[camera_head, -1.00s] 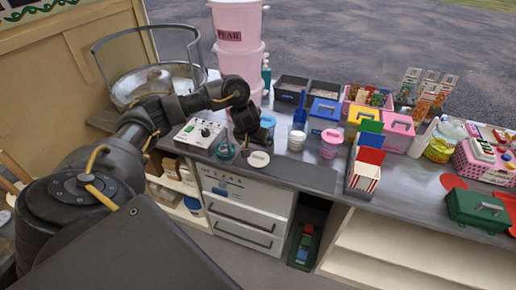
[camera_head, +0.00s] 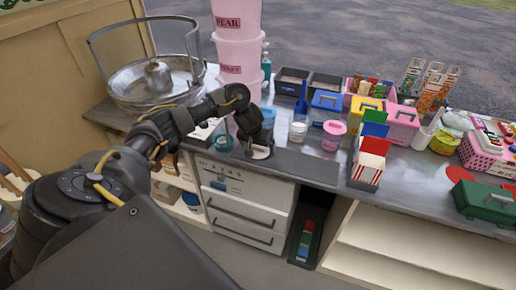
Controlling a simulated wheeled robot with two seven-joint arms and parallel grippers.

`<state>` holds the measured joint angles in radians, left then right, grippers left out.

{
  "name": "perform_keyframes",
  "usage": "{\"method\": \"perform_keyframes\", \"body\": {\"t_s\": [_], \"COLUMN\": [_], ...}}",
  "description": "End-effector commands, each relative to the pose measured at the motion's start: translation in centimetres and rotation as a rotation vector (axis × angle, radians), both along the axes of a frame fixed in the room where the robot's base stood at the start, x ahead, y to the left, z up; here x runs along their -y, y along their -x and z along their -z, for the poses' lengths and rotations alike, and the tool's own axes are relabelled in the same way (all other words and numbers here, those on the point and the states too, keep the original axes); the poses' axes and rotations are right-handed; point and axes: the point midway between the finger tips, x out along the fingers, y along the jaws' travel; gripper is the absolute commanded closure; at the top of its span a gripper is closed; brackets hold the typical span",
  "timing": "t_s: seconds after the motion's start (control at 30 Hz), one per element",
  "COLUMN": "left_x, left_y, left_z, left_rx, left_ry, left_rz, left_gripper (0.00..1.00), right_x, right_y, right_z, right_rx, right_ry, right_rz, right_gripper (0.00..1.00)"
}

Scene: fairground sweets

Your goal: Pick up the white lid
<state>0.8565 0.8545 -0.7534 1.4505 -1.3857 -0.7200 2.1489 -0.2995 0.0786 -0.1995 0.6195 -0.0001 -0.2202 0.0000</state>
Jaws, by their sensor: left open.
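The white lid (camera_head: 261,154) is a small pale disc lying on the grey counter near its front edge, above the drawers. My left arm reaches in from the left, and my left gripper (camera_head: 257,149) points down at the lid. The gripper is open, with its dark fingers covering part of the lid. I cannot tell whether the fingers touch it. My right gripper is not in view.
Pink stacked buckets (camera_head: 239,58) rise behind. A pink-lidded tub (camera_head: 333,134) stands further right. The counter's front strip is clear right of the lid.

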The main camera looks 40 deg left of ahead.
Motion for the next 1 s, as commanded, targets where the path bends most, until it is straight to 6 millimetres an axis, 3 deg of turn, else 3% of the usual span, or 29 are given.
{"method": "perform_keyframes", "body": {"t_s": [0.17,0.43,0.73,1.0], "left_x": [-0.2,-0.3,-0.3,-0.3], "left_y": [-0.7,-0.9,-0.8,-0.8], "left_z": [1.7,1.9,1.9,1.8], "left_rx": [-0.001,0.001,0.001,0.002], "left_ry": [0.001,0.001,0.001,0.001], "left_rz": [-0.001,0.000,-0.001,-0.001], "left_gripper": [0.00,0.00,0.39,0.41], "right_x": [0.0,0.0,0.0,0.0], "right_y": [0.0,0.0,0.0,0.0], "right_z": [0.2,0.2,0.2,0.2], "right_rx": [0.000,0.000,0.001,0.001], "right_ry": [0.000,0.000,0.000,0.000], "right_rz": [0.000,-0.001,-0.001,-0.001], "right_gripper": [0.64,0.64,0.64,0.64]}}
